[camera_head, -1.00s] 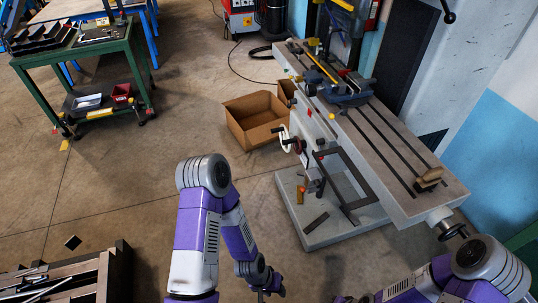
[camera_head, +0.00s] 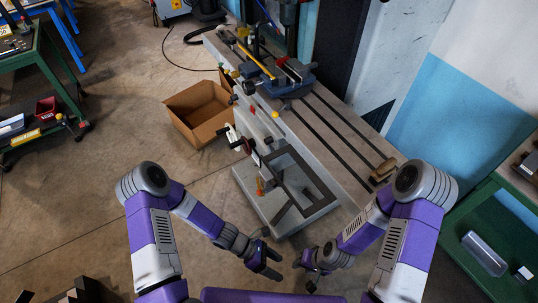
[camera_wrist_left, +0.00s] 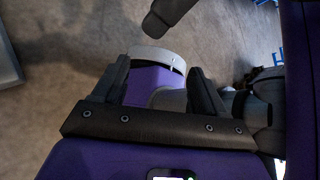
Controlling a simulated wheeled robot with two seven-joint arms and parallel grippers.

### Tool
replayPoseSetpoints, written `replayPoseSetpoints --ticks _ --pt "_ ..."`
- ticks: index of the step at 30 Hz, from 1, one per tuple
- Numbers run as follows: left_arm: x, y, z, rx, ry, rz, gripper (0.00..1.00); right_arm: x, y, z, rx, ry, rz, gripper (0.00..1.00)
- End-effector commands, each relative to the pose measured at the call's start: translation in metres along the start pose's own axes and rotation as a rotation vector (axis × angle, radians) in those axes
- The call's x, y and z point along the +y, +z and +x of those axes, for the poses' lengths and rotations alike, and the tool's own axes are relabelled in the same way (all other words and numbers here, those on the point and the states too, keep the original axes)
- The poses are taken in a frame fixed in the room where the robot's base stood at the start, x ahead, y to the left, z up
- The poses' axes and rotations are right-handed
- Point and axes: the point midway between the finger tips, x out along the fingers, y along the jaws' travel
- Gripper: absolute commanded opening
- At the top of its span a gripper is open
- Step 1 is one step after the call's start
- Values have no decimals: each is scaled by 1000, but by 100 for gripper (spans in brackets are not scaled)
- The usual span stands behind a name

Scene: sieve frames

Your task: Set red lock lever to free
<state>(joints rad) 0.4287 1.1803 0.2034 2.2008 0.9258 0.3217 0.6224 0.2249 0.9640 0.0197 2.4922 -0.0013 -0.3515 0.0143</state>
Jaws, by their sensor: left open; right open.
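The milling machine (camera_head: 335,150) stands ahead of me, its long slotted table running from upper left to lower right. An orange handle (camera_head: 260,186) stands lower, by the base. I cannot tell for sure which of these is the red lock lever. My left gripper (camera_head: 269,262) is open and empty in front of the machine base, apart from it. The left wrist view shows its two fingers (camera_wrist_left: 160,75) spread with nothing between. My right gripper (camera_head: 312,272) is open, close beside the left.
An open cardboard box (camera_head: 198,115) sits on the floor left of the machine. A vise (camera_head: 290,78) and a wooden-handled brush (camera_head: 383,170) are on its table. Green benches stand left and right (camera_head: 485,205).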

Motion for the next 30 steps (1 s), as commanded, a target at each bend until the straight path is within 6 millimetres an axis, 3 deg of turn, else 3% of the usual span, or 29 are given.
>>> replayPoseSetpoints --ticks 1,4,7,10,15,18,23,30 --pt "10 26 -1 -127 0 -190 72 -2 0 -6 1 0 0 43" --pt "40 76 -13 -402 -18 -557 72 -4 0 -12 1 0 0 43" --pt "91 114 -22 -723 -80 -849 72 2 -1 6 2 0 0 43" --pt "145 138 -52 -1058 -149 -1091 72 6 -1 16 1 0 0 43" --pt "219 136 -114 -1559 -258 -1339 72 10 -2 28 1 0 0 43" --pt "244 123 -140 -1759 -301 -1402 72 12 -2 31 1 0 0 43" --pt "261 113 -160 -1908 -331 -1433 72 12 -2 34 2 0 0 43" --pt "286 133 -165 -1919 -334 -1434 72 15 -3 41 2 0 0 43"
